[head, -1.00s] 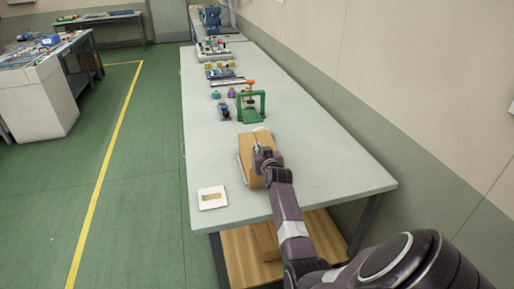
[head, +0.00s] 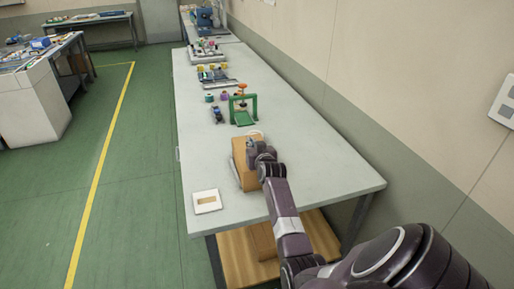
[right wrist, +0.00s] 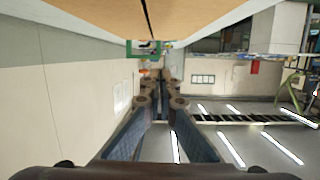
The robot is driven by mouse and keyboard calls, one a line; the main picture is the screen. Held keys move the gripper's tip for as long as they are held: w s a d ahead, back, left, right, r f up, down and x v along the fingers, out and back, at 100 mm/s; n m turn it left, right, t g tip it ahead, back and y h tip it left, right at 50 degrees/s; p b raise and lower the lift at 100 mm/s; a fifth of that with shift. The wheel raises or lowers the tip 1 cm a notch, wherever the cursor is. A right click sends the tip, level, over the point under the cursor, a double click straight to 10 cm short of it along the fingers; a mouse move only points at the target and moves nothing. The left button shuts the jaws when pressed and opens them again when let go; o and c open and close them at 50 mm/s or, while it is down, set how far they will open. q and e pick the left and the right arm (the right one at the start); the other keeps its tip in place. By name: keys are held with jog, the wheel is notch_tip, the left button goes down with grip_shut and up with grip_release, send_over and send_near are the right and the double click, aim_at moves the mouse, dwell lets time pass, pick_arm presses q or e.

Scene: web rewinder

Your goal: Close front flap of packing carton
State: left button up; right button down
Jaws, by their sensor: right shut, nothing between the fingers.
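The brown packing carton (head: 241,168) stands near the front end of the long grey table. My right gripper (head: 258,151) is shut and empty at the carton's right side in the head view; it hides part of the carton. In the right wrist view, the carton's tan face (right wrist: 100,14) with a dark slit fills the top edge, above my gripper fingers (right wrist: 161,92). I cannot tell whether the fingers touch the carton. The front flap cannot be made out clearly. My left gripper is not in view.
A white square plate (head: 207,201) lies at the table's near left corner. A green frame (head: 243,110) and small parts stand behind the carton. The grey table (head: 310,165) is bare to the right, with a wall beyond. A wooden lower shelf (head: 238,258) lies beneath.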

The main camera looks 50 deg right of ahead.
jog(key=v, duration=0.8)
jog(key=shift+s+a+f+b, duration=0.25)
jog(key=shift+s+a+b, duration=0.05)
jog(key=shift+s+b, duration=0.1)
jog(key=shift+f, duration=0.1)
